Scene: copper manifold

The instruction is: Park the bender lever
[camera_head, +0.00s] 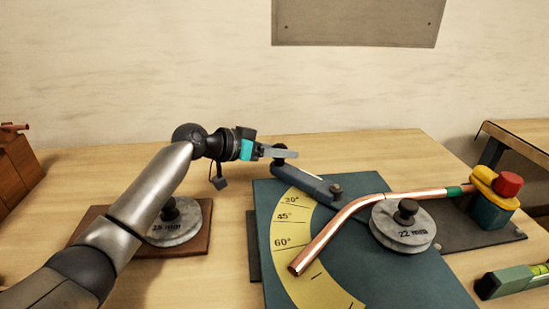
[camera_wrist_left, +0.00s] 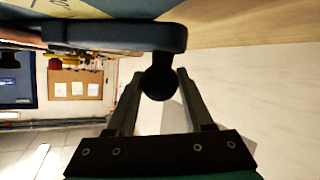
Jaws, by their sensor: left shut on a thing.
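The bender lever (camera_head: 308,185) is a dark blue-grey bar with rounded ends at the back of the teal bender plate (camera_head: 395,280), near the low-angle end of its yellow angle scale (camera_head: 287,240). A black knob (camera_head: 280,163) stands on the lever's far-left end. My left gripper (camera_head: 281,153) is shut on this knob. In the left wrist view, the knob (camera_wrist_left: 160,82) sits between the two fingers, with the lever bar (camera_wrist_left: 120,36) just beyond. A bent copper pipe (camera_head: 345,216) lies across the plate beside the 22 mm former disc (camera_head: 402,228). My right gripper is not in view.
A red-topped yellow and teal block (camera_head: 490,195) stands at the pipe's right end. A second disc (camera_head: 178,225) rests on a brown board behind my left arm. A green level (camera_head: 515,281) lies at the right. Bare table lies behind the plate.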

